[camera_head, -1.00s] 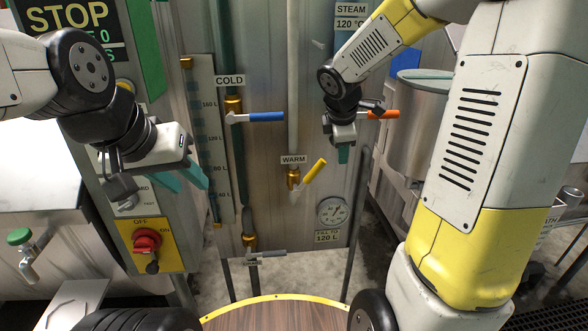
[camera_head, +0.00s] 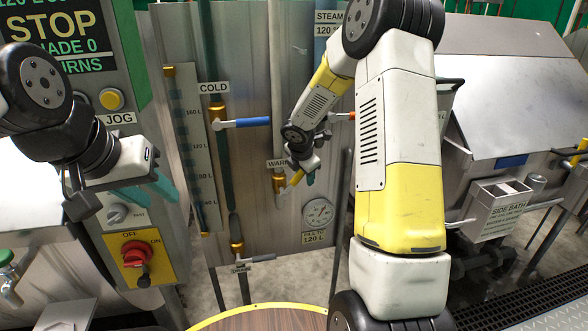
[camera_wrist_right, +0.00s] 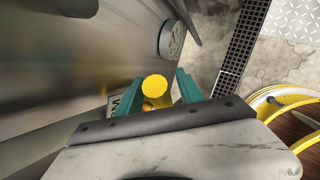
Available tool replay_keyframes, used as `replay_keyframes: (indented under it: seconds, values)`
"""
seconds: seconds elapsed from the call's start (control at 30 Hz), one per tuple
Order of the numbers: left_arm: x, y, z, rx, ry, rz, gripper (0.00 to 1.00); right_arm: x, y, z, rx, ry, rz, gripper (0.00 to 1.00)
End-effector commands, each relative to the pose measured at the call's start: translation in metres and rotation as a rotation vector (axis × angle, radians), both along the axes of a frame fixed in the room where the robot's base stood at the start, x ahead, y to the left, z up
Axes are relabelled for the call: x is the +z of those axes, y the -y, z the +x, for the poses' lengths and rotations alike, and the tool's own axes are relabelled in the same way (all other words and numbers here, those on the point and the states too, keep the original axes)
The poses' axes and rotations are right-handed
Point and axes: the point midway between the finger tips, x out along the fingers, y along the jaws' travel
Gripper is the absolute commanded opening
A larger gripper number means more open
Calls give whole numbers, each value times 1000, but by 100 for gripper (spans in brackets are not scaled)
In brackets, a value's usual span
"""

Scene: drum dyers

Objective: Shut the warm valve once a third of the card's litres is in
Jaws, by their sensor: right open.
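The warm valve (camera_head: 279,184) is a brass body on a pale pipe under the WARM label. Its yellow handle (camera_head: 297,177) slants up to the right, partly hidden by my right gripper (camera_head: 304,174). In the right wrist view the handle's round yellow end (camera_wrist_right: 155,86) lies between the two teal fingers, which are open and not visibly clamped on it. The sight gauge (camera_head: 190,150) has marks from 40 L to 160 L; I cannot clearly read its level. The card (camera_head: 314,238) reads FILL TO 120 L. My left gripper (camera_head: 152,189) is open and empty at the control panel.
The cold valve's blue handle (camera_head: 252,121) lies level above left. A round dial (camera_head: 317,212) sits low on the panel. A red switch (camera_head: 136,254) is at left. A SIDE BATH box (camera_head: 492,212) stands right.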

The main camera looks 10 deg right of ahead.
Motion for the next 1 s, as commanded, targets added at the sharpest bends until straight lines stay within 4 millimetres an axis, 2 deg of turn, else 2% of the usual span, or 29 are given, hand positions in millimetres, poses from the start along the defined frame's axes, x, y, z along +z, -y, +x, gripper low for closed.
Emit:
replay_keyframes:
  seconds: [0.3,0.5,0.53,1.0]
  values:
    - [0,0,0,0,0,0,36,-2,0,2,-1,1,1,42]
    - [0,0,0,0,0,0,36,-2,0,1,-1,1,1,3]
    - [0,0,0,0,0,0,36,-2,0,1,-1,1,1,0]
    - [0,0,0,0,0,0,36,-2,0,1,-1,1,1,0]
